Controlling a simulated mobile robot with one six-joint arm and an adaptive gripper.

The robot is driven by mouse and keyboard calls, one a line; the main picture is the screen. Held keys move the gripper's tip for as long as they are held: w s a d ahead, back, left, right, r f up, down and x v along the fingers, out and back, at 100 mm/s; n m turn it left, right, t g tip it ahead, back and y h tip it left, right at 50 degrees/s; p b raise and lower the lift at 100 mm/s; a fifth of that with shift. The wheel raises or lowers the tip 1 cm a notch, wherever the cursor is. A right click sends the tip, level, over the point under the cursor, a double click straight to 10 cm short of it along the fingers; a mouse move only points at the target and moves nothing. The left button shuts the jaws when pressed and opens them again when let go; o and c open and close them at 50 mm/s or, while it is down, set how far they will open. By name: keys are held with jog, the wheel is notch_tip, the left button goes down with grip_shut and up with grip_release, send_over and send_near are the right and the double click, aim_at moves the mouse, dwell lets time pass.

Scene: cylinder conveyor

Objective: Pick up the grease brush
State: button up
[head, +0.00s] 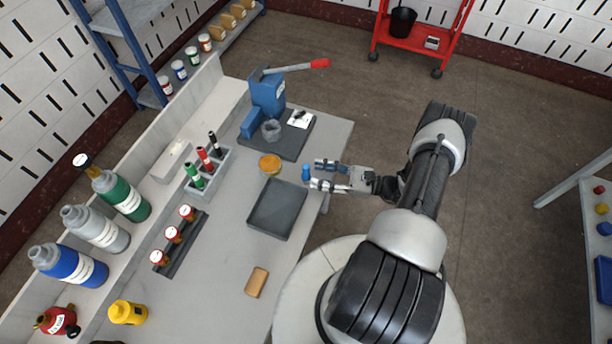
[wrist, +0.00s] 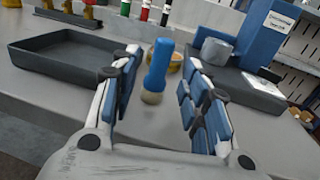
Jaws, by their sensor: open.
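The grease brush has a blue handle (head: 306,173) and a pale bristle end at the bottom. It stands upright near the right edge of the workbench. In the wrist view the brush (wrist: 158,66) shows in the gap between my two fingers, a little beyond or level with their tips; I cannot tell which exactly. My gripper (head: 315,174) is open and roughly level, pointing left over the bench edge at the brush. In the wrist view my gripper (wrist: 163,64) has its blue finger pads apart, with no visible contact with the brush.
A dark shallow tray (head: 277,209) lies just left of the brush. An orange-lidded round tin (head: 270,164) is behind it. A blue press (head: 266,97) with a red-tipped lever stands farther back on a dark plate. A tan block (head: 257,282) lies near the front.

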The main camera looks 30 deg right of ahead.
aim_at(306, 171)
jog(key=x, duration=0.5)
jog(key=shift+r, duration=0.3)
jog(key=shift+c, duration=0.2)
grip_shut()
